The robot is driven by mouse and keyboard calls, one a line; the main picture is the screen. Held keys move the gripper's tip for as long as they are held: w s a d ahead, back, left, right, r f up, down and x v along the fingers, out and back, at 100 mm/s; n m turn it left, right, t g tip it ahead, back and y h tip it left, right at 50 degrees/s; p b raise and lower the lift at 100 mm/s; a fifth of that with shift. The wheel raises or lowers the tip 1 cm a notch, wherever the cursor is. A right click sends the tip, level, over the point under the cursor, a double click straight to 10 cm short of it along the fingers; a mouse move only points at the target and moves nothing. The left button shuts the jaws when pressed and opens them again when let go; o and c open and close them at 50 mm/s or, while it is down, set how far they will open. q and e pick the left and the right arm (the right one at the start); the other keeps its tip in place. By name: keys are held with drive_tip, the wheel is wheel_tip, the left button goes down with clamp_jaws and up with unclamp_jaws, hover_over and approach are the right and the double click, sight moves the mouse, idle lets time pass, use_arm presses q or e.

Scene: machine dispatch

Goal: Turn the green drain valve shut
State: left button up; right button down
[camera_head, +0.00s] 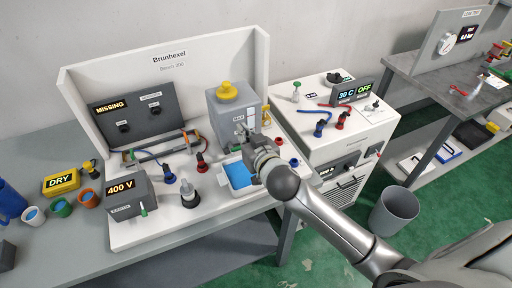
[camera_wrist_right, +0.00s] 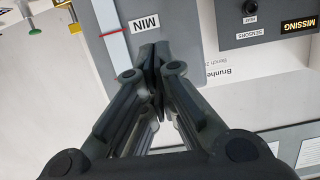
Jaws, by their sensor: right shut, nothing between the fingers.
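A grey tank (camera_head: 220,108) with a yellow cap stands at the right of the white bench station. My right gripper (camera_head: 247,133) is in front of the tank, fingers together and empty. In the right wrist view, its fingertips (camera_wrist_right: 154,52) are over the tank's grey face, beside the MIN label (camera_wrist_right: 146,23). A green-topped fitting (camera_head: 297,86) stands on the white cabinet to the right of the tank. A green knob (camera_wrist_right: 36,32) shows in the wrist view's upper left, apart from the fingers. I cannot tell which green part is the drain valve. My left gripper is out of view.
A white tray (camera_head: 233,190) with blue liquid is below my right gripper. Red and blue fittings stand around it. The white cabinet (camera_head: 345,140) carries a display reading 30 C OFF (camera_head: 354,91). A grey bin (camera_head: 394,211) stands on the green floor.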

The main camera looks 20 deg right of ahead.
drive_tip(key=f+b+v, duration=0.1)
drive_tip(key=b+v, duration=0.1)
drive_tip(key=v, duration=0.6)
drive_tip(key=s+d+f+n+g, duration=0.1)
drive_tip(key=s+f+g, duration=0.5)
drive_tip(key=s+f, duration=0.45)
drive_tip(key=s+f+n+g, duration=0.1)
drive_tip(key=s+f+g, duration=0.55)
drive_tip(key=s, duration=0.75)
wheel_tip(320, 180, down, 27)
drive_tip(key=b, duration=0.2)
drive_tip(key=s+d+f+g+b, duration=0.1)
drive_tip(key=s+d+f+g, duration=0.1)
drive_tip(key=s+f, duration=1.6)
drive_tip(key=shift+d+f+h+b, duration=0.4)
drive_tip(key=shift+d+f, duration=0.15)
drive_tip(key=shift+d, duration=0.2)
